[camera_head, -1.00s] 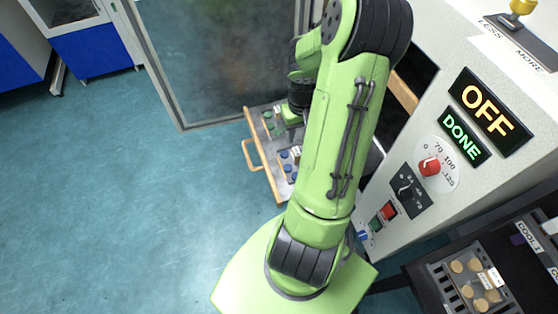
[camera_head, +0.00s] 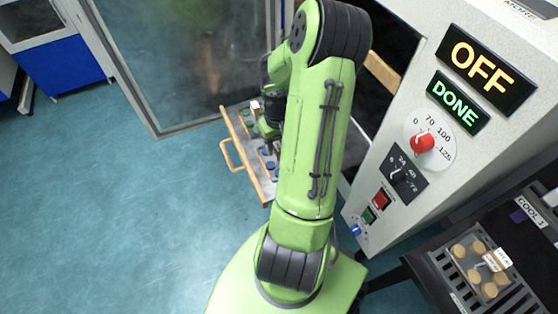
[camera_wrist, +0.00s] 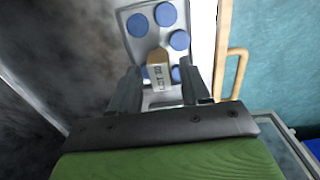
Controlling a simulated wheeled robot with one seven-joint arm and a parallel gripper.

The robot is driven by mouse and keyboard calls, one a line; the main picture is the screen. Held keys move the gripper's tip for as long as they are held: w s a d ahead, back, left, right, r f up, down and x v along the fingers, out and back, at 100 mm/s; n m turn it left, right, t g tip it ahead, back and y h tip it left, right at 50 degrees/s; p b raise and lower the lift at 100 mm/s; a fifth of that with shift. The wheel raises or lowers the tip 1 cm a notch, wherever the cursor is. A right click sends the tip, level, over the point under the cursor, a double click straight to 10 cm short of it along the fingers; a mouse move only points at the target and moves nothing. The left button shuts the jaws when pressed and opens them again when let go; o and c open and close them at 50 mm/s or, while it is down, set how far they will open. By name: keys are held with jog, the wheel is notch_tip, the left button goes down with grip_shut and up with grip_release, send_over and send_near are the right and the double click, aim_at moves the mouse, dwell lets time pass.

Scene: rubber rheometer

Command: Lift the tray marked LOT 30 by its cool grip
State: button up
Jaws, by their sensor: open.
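The wrist view shows a grey tray (camera_wrist: 139,46) holding several blue discs. A tan grip (camera_wrist: 158,55) rises at its near end, with a label (camera_wrist: 160,78) that seems to read LOT 30, in small, tilted print. My gripper (camera_wrist: 160,75) is open, with one finger on each side of the labelled grip; whether either touches it I cannot tell. In the head view my gripper (camera_head: 268,128) is low over the pulled-out drawer (camera_head: 262,188), mostly dark and small. Blue discs (camera_head: 268,153) show just below it.
A wooden drawer handle (camera_head: 230,155) sticks out to the left. The machine panel (camera_head: 440,135), with OFF and DONE signs, stands right of my arm. A slotted rack (camera_head: 455,290) with another labelled tray of tan discs lies at lower right. Open floor (camera_head: 120,220) spreads left.

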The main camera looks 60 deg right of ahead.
grip_shut()
notch_tip(320, 180, up, 3)
jog(key=p, duration=0.3)
jog(key=shift+r, duration=0.2)
jog(key=shift+f, duration=0.1)
